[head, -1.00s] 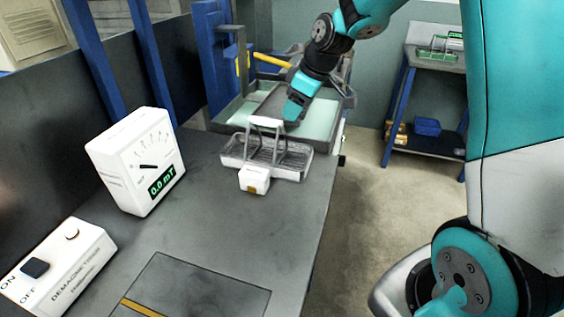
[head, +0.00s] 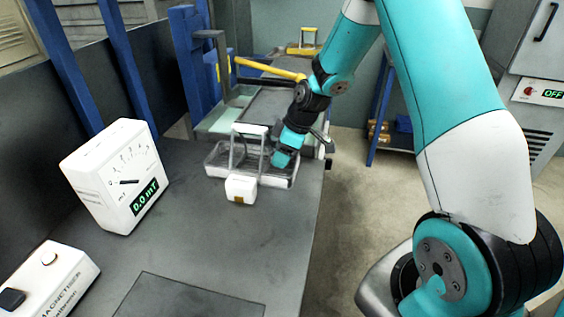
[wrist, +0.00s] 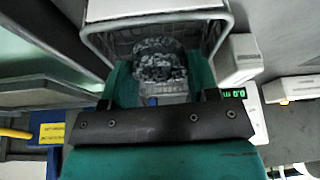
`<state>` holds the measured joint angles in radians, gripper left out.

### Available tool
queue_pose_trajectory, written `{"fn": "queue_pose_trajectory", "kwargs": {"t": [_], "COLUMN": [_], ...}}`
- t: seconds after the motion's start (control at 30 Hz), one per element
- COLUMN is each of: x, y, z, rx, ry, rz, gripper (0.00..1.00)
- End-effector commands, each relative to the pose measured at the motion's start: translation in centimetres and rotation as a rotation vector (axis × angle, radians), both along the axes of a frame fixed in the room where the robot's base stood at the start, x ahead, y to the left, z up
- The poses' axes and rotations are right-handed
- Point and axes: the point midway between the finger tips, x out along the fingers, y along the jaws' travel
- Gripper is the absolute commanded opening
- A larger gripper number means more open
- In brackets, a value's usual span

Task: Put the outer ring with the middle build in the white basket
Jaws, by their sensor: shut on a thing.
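The white basket (head: 212,168) is a wire tray with an upright handle, standing at the far end of the grey bench in the head view. My gripper (head: 284,160) is at the basket's right-hand part, pointing down. In the wrist view the basket's wire side (wrist: 103,46) shows just beyond my fingers. There my gripper (wrist: 160,78) is shut on a mottled dark grey ring (wrist: 160,66) between the two teal fingers. In the head view the ring is hidden by my gripper. I cannot tell its build, or whether it touches the basket floor.
A white block with a brown patch (head: 241,189) is in front of the basket. A white meter (head: 115,175) and a demagnetiser box (head: 50,285) stand at the left. Behind the basket is a grinder with a yellow handle (head: 270,69). The middle of the bench (head: 200,235) is clear.

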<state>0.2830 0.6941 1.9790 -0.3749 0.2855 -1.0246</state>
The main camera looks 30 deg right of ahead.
Motion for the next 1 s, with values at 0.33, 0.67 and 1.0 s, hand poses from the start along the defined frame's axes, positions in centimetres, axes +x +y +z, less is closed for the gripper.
{"fn": "queue_pose_trajectory", "kwargs": {"t": [0.33,0.67,1.0], "x": [0.0,0.0,0.0], "y": [0.0,0.0,0.0], "z": [-3.7,-3.9,-3.4], "rx": [-0.001,-0.001,-0.001], "ry": [0.001,0.001,0.001], "rz": [0.000,-0.001,-0.001], "gripper": [0.24,0.64,0.65]}}
